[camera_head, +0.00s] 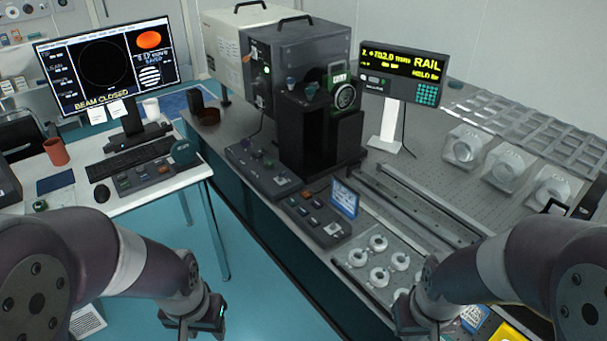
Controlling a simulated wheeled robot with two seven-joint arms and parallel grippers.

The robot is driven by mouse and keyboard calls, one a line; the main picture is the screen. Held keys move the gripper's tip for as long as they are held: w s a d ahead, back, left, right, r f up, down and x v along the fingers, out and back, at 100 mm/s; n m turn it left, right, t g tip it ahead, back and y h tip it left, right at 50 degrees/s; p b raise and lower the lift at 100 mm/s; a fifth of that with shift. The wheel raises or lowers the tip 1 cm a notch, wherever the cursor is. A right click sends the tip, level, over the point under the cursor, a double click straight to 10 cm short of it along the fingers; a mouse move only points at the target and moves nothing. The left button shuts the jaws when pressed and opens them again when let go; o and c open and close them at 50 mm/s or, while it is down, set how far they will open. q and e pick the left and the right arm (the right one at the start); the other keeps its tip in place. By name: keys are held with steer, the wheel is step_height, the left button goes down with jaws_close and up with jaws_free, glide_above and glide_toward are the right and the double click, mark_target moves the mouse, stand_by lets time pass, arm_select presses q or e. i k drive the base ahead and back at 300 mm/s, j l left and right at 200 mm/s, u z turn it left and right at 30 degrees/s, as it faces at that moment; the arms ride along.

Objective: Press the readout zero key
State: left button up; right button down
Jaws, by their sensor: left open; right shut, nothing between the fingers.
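The readout (403,72) is a dark box with yellow text, "RAIL" among it, on a white stand (386,128) at the back of the optical table. A green keypad (428,95) is at its lower right and small pale keys (374,79) are at its lower left. The key labels are too small to read, so I cannot tell which key is zero. My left gripper (203,318) is open and low at the front, over the floor gap. My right gripper (410,318) is shut and empty by the front of the table, far from the readout.
A rail (425,205) runs across the optical table (430,150). A black device (318,130) stands left of the readout. Control boxes (315,215), a blue sign (345,198), round white mounts (378,243) and clear-cased parts (467,148) lie around. A monitor (108,65) reads "BEAM CLOSED".

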mark_target(291, 201)
steer(key=i+j+z, duration=0.25)
steer(key=i+j, duration=0.25)
steer(key=i+j+z, duration=0.25)
steer(key=i+j, duration=0.3)
steer(key=j, duration=0.1)
